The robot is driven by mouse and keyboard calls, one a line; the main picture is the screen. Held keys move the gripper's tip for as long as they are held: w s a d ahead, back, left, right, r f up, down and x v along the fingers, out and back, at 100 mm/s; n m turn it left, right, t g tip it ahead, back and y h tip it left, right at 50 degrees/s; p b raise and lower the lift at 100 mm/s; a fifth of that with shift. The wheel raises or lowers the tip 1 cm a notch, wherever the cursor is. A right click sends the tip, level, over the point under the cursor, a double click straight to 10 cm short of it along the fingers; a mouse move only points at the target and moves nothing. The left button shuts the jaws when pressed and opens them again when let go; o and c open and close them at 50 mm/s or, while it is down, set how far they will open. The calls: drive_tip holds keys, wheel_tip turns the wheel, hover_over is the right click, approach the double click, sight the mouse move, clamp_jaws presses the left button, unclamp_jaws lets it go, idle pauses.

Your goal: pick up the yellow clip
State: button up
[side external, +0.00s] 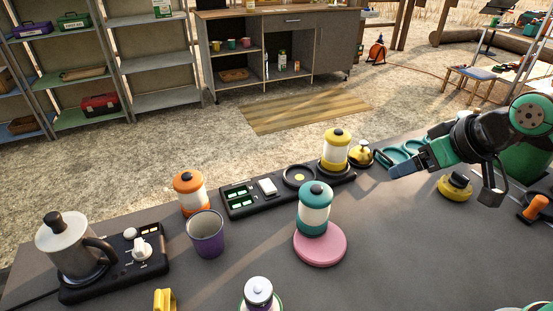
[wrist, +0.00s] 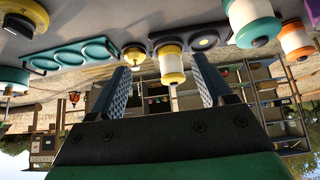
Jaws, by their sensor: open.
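A small yellow object that looks like the yellow clip (side external: 164,300) stands on the grey table at the bottom edge of the side view, left of centre, partly cut off by the frame. I do not see it in the wrist view. My gripper (side external: 392,164) is over the right part of the table, far to the right of and behind the clip. In the wrist view my gripper (wrist: 161,72) has its two fingers wide apart with nothing between them.
A purple cup (side external: 206,235), an orange lantern (side external: 188,193) and a moka pot (side external: 70,245) on a black burner stand near the clip. A teal lantern (side external: 314,210) on a pink disc and a yellow lantern (side external: 335,150) stand mid-table. A silver-topped item (side external: 258,292) is at the front.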

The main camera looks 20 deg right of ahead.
drive_tip(key=n+g+y, duration=0.7)
drive_tip(key=n+y, duration=0.7)
drive_tip(key=n, duration=0.3)
approach(161, 299)
drive_tip(key=x, duration=0.2)
drive_tip(key=w+x, duration=0.1)
drive_tip(key=x, duration=0.1)
drive_tip(key=shift+s+a+f+n, duration=0.25)
drive_tip(key=shift+s+a+n, duration=0.15)
drive_tip(key=shift+a+n, duration=0.1)
drive_tip(key=shift+x, duration=2.75)
clamp_jaws()
